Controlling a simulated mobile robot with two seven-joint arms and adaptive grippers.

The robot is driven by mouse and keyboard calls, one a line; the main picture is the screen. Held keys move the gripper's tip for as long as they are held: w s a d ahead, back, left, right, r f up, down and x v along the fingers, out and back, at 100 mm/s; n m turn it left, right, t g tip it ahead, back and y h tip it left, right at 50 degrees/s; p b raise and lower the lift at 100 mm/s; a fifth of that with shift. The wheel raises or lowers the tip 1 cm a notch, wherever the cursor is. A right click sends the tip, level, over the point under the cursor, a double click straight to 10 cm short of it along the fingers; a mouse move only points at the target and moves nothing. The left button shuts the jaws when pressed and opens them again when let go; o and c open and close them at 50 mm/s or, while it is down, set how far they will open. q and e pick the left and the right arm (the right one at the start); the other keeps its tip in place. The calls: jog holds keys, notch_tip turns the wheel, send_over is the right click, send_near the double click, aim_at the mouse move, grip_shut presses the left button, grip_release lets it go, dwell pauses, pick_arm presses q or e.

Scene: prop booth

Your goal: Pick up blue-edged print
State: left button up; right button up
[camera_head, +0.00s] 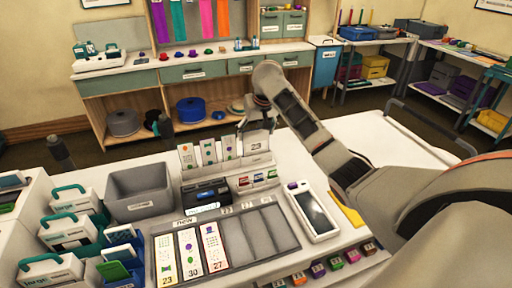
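Several upright prints stand in a white stepped rack (230,172) at the middle of the table. Three narrow patterned prints show there: a left one (187,155), a middle one (208,152) and a right one (229,147). A card marked 23 (257,144) stands at the rack's right end. My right gripper (257,122) points down just above this card; its fingers are small and dark, and I cannot tell whether they grip it. I cannot make out a blue edge on any print. My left gripper is not in view.
A slotted grey tray (262,236) holds three numbered prints in its left slots. A grey bin (140,188) and teal-handled boxes (70,230) stand at left. A white handheld device (313,211) lies right of the tray. Bare white tabletop (365,132) extends behind my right arm.

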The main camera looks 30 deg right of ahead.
jog(key=shift+c, duration=0.2)
notch_tip(320, 180, up, 20)
dwell(0.6)
dwell(0.4)
